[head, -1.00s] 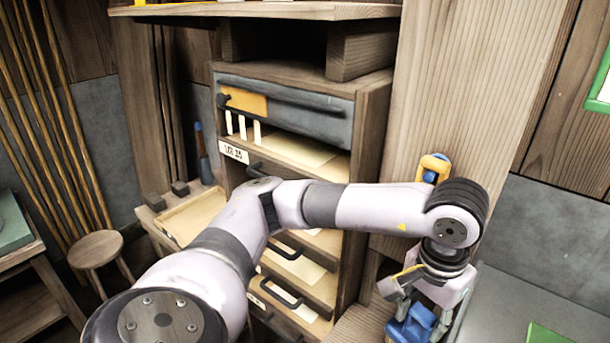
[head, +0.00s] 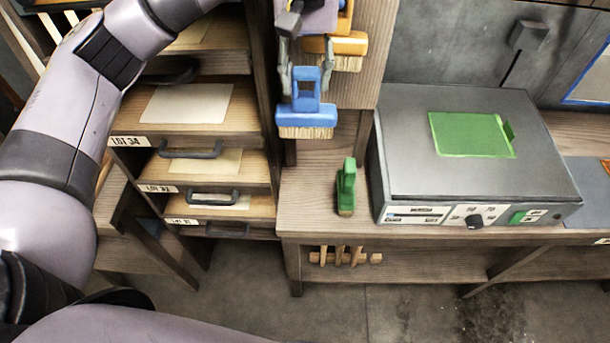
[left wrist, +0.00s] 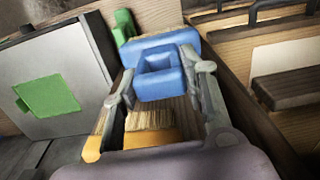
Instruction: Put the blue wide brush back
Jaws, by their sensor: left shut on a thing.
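The blue wide brush (head: 306,119) has a looped blue handle and pale bristles pointing down. My left gripper (head: 306,83) is shut on its handle and holds it upright in front of the wooden post, above the bench. The left wrist view shows the blue brush (left wrist: 158,85) between the fingertips of the left gripper (left wrist: 160,88). An orange brush (head: 348,45) is on the wooden panel just behind and to the right, close to the blue one. The panel's upper part is cut off at the top of the head view. My right gripper is not in view.
A green brush (head: 346,186) stands on the wooden bench (head: 306,205) below. A grey machine (head: 425,180) with a green sheet (head: 470,134) stands to the right. A drawer cabinet (head: 258,120) with labelled drawers is at the left. The bench front is clear.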

